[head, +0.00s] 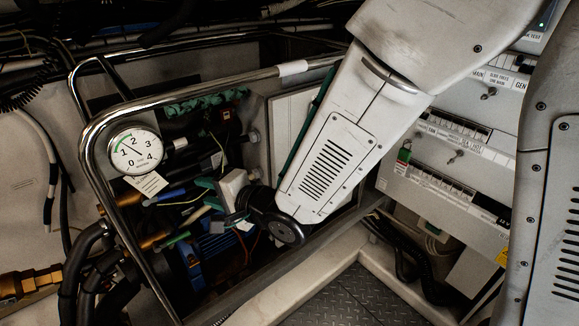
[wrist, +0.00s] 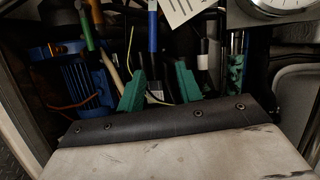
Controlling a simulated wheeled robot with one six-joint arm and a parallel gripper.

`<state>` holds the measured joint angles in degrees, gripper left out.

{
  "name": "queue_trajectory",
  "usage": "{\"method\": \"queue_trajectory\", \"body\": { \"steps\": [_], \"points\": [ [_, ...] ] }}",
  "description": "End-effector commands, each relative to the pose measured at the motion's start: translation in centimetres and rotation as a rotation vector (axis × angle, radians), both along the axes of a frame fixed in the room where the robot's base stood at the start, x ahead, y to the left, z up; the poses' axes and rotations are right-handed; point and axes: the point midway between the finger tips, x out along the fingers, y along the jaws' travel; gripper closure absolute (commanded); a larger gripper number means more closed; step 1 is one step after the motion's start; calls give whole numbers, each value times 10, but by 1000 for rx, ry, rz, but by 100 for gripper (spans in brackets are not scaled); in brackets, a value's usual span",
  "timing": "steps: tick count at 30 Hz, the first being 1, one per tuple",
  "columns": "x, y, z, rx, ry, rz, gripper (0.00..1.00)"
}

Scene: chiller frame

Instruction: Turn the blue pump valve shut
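The blue valve handle (head: 170,194) shows in the head view below the pressure gauge, as a short blue lever among pipes. In the wrist view a blue handle (wrist: 152,32) stands upright just beyond the gap between my fingertips. My gripper (head: 222,203) reaches into the pump bay from the right. In the wrist view its two green fingers (wrist: 160,84) are apart with no object gripped between them. They appear short of the blue handle; the exact distance is hard to tell. The blue pump motor (head: 212,254) lies lower, and at the left in the wrist view (wrist: 80,92).
A round gauge (head: 134,150) with a paper tag (head: 148,183) hangs at the left. A chrome rail (head: 200,90) frames the bay. A green handle (wrist: 86,25) and loose wires crowd the blue one. Switch panels (head: 455,140) stand to the right.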

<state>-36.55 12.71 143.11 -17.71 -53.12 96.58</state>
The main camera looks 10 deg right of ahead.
Motion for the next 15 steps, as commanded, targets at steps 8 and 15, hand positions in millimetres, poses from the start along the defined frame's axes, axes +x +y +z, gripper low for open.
{"method": "queue_trajectory", "body": {
  "steps": [8,15],
  "points": [
    [22,-52,12,-236,-56,-81,65],
    [30,-98,21,-433,-70,-125,65]
  ]
}}
